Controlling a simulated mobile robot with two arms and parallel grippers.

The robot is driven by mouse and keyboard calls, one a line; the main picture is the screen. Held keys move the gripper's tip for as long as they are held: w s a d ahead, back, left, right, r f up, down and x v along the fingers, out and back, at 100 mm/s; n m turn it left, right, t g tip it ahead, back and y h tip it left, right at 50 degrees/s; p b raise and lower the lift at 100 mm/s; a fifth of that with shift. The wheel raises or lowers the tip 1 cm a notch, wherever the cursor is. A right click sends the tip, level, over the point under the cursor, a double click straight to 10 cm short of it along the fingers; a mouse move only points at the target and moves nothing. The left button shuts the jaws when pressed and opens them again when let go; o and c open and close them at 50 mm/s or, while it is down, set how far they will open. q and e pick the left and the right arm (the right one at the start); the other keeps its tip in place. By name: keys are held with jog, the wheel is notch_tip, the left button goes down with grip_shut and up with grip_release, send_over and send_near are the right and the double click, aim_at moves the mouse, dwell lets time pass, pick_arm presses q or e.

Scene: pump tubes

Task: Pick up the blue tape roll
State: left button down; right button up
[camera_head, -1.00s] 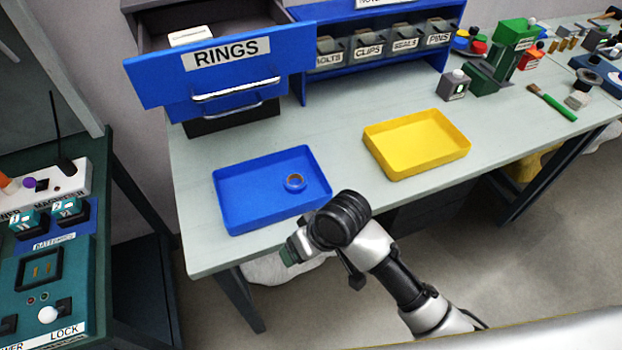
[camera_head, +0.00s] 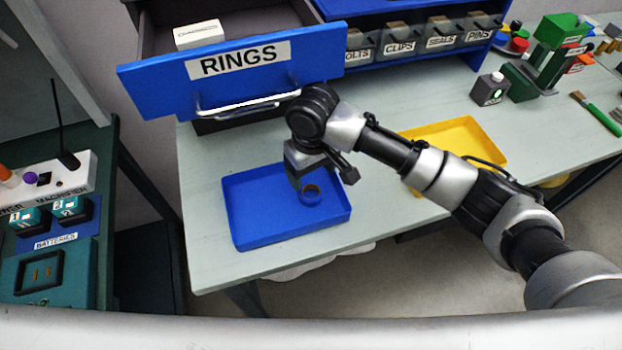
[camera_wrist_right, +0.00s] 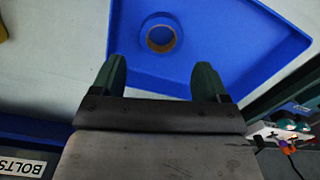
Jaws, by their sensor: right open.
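The blue tape roll (camera_head: 310,193) lies in the blue tray (camera_head: 250,222), near the tray's right side. It has a tan inner ring. In the right wrist view the tape roll (camera_wrist_right: 161,36) lies ahead of my right gripper (camera_wrist_right: 160,78), roughly centred between the two green fingers. My right gripper (camera_head: 299,183) is open and empty. In the head view it points down over the tray, just left of and above the roll, and partly overlaps it. How high the fingertips are above the roll is hard to tell. My left gripper is not in view.
An open drawer labelled RINGS (camera_head: 240,62) juts out behind the tray, close to my right wrist. A yellow tray (camera_head: 465,140) stands to the right, partly behind my right arm. Labelled bins (camera_head: 400,45) stand at the back. The bench left of the blue tray is clear.

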aim_at(312, 193)
jog(key=shift+w+d, duration=0.1)
jog(key=shift+w, duration=0.1)
jog(key=shift+s+f, duration=0.35)
jog(key=shift+f, duration=0.2)
jog(key=shift+s+f, duration=0.15)
jog(key=shift+f, duration=0.2)
notch_tip(312, 193, down, 5)
jog(key=shift+r+p, duration=0.15)
jog(key=shift+p, duration=0.55)
jog(key=shift+s+f, duration=0.1)
jog(key=shift+f, duration=0.1)
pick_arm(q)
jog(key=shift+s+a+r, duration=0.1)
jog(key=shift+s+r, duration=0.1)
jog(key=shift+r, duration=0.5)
pick_arm(e)
jog(key=c, duration=0.7)
jog(key=shift+r, duration=0.1)
